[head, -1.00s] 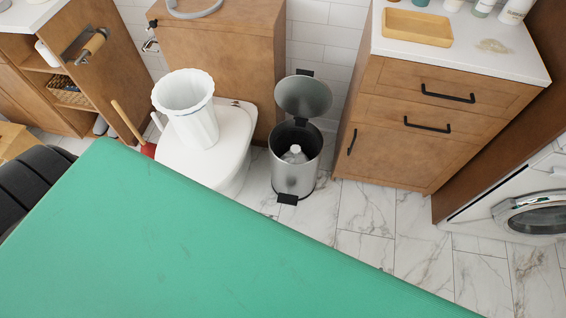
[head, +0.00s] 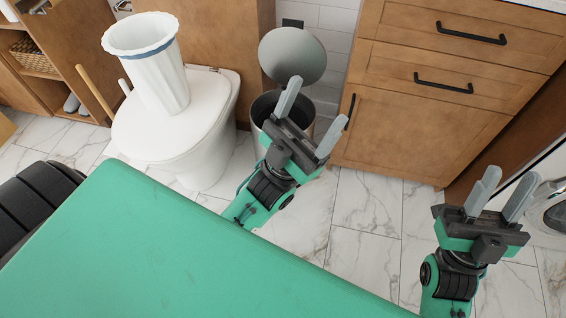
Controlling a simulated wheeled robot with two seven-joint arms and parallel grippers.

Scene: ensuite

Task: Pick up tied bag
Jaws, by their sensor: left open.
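The metal pedal bin (head: 267,106) stands on the floor with its round lid (head: 292,54) raised. The white tied bag in it is hidden from view now, with my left gripper in front of the bin. My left gripper (head: 319,99) is open and empty, its fingers spread in front of the bin's opening in the head view. I cannot tell how far it is from the rim. My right gripper (head: 515,172) is open and empty at the lower right, in front of the washing machine.
A white fluted container (head: 163,75) with a blue band stands on the closed toilet lid (head: 213,105), left of the bin. A wooden drawer cabinet (head: 405,125) stands right of the bin, and a washing machine (head: 556,213) at far right. Marble floor (head: 365,215) is free in front.

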